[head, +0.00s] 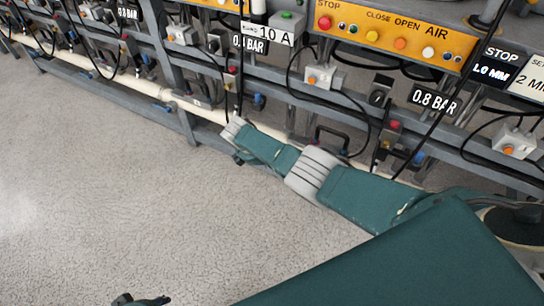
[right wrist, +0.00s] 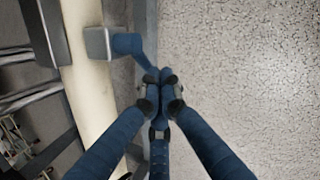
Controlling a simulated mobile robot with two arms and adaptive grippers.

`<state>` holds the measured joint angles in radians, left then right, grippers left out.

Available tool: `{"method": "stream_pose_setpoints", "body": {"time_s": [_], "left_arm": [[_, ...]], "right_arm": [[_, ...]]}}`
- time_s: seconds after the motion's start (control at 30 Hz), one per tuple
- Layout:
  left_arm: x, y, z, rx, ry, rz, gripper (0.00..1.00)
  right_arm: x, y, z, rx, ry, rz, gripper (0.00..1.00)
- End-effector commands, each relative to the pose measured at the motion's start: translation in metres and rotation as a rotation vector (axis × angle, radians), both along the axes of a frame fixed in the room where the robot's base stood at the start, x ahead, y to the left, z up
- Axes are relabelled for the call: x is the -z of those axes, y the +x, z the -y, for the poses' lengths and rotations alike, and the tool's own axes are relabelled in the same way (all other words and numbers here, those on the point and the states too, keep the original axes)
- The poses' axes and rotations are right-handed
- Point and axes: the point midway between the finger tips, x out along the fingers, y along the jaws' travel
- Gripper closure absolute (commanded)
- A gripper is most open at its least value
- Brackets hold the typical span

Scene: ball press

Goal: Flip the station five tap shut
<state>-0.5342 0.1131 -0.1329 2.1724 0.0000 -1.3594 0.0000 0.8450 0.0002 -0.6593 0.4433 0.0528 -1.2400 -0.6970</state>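In the right wrist view, a tap with a grey block (right wrist: 98,43) sits on a pale pipe. Its blue lever (right wrist: 127,45) slants out over the floor toward my fingertips. My right gripper (right wrist: 159,82) has its blue fingers drawn together, tips meeting at the end of the lever. I cannot tell whether they touch it or only overlap it in the picture. In the head view, my right gripper (head: 243,158) is small and dark, low beside the rack, and this tap is not clearly visible. My left gripper (head: 140,300) shows only partly at the bottom edge.
The pale pipe (head: 195,101) runs low along the grey rack. Above are hanging black cables, button boxes, pressure signs and an orange panel (head: 390,35). The speckled floor (head: 120,190) in front is clear.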

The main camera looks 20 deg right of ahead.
Motion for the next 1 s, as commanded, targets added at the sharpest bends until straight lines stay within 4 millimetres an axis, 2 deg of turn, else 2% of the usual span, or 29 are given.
{"method": "stream_pose_setpoints", "body": {"time_s": [1.0], "left_arm": [[-0.023, 0.001, -0.001, -0.001, -0.001, 0.019, 0.6]], "right_arm": [[0.003, -0.003, 0.002, 0.0, -0.031, -0.036, 1.0]]}}
